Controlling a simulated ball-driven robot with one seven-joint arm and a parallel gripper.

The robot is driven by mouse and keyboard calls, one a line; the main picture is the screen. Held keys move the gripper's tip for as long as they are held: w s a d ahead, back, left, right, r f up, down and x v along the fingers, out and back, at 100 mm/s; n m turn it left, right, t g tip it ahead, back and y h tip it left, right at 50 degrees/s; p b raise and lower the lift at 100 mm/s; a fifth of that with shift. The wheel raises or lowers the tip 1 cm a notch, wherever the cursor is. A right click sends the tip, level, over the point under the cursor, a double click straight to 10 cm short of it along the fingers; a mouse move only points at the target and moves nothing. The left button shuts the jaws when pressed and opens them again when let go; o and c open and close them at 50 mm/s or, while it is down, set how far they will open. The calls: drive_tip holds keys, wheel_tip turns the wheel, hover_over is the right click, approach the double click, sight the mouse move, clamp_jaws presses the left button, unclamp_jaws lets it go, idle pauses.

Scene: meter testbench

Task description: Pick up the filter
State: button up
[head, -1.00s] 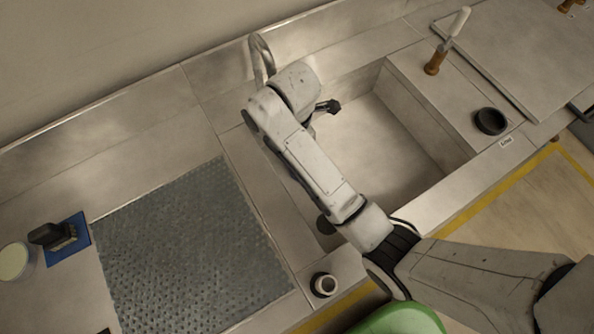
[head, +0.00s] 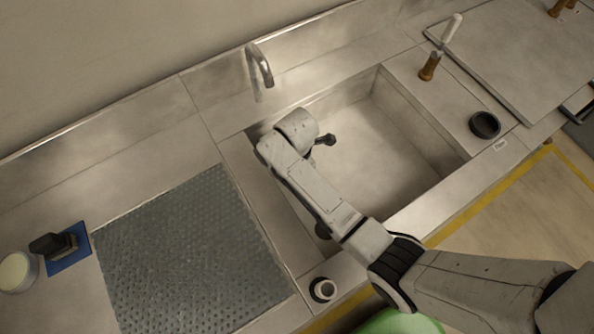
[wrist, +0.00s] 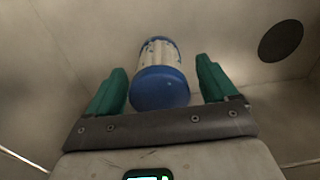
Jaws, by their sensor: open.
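The filter (wrist: 160,72), a cylinder with a white body and blue ends, shows in the wrist view. It lies between the two green fingers of my gripper (wrist: 161,70), with a visible gap on each side. My gripper is open and not touching the filter on its sides. In the head view my arm reaches over the sink (head: 385,150). The filter cannot be made out there, and my arm covers part of the sink.
A faucet (head: 262,65) stands behind the sink. A dark round disc (wrist: 281,41) shows right of the filter. A perforated mat (head: 190,255) lies left of the sink. A small cup (head: 323,289) stands at the front, and a black ring (head: 485,125) and brush (head: 430,66) stand right.

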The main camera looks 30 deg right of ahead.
drive_tip(key=c, duration=1.3)
drive_tip(key=shift+c, duration=0.2)
drive_tip(key=shift+r, duration=0.1)
